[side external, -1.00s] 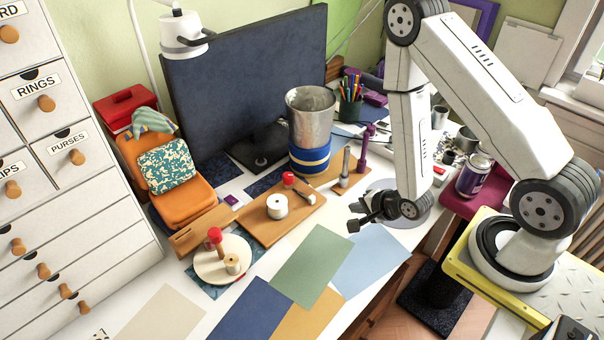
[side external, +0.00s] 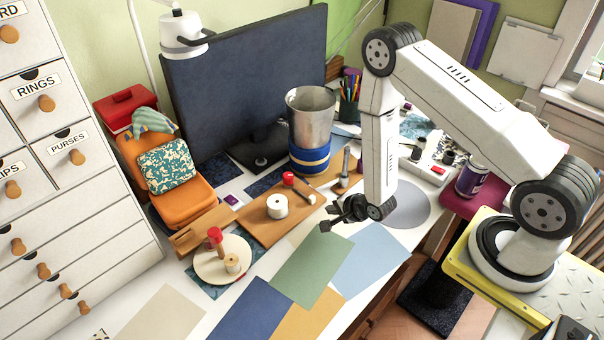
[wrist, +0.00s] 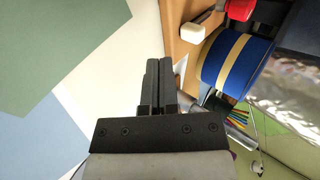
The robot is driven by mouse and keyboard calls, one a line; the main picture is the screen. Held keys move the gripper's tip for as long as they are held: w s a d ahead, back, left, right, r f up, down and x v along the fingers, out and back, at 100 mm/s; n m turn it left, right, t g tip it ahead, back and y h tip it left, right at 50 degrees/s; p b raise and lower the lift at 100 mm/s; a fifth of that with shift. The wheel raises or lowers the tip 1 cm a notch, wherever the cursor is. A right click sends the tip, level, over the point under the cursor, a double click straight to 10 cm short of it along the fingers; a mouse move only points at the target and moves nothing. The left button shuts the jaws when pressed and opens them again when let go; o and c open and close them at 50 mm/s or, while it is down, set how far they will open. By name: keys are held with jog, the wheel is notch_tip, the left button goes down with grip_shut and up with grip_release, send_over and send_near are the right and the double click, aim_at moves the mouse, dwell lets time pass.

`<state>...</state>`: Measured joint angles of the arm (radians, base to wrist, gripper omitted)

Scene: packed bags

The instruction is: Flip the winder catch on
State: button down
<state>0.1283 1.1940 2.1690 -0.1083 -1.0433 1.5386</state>
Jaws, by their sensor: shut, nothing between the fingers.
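A wooden board (side external: 262,228) on the white table carries a white spool (side external: 277,207) and a red-knobbed part (side external: 289,179) with a dark lever-like piece (side external: 304,194) beside it. Left of it, a round cream plate (side external: 208,268) holds a red-topped post (side external: 215,237) and a small thread spool (side external: 232,263). I cannot tell for certain which part is the winder catch. My gripper (side external: 326,226) is shut and empty, above the table right of the board and apart from these parts. In the wrist view its two dark fingers (wrist: 158,72) lie together, with red and white parts (wrist: 240,9) at the top.
Flat coloured sheets (side external: 313,268) cover the front.

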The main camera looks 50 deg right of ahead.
aim_at(312, 196)
jog(key=shift+w, duration=2.05)
jog(key=shift+w, duration=1.55)
jog(key=shift+s, duration=0.75)
jog(key=s, duration=0.3)
jog(key=shift+s+r, duration=0.1)
jog(key=shift+r, duration=0.05)
jog(key=v, duration=0.9)
jog(key=shift+s+r, duration=0.2)
jog(key=shift+s, duration=0.05)
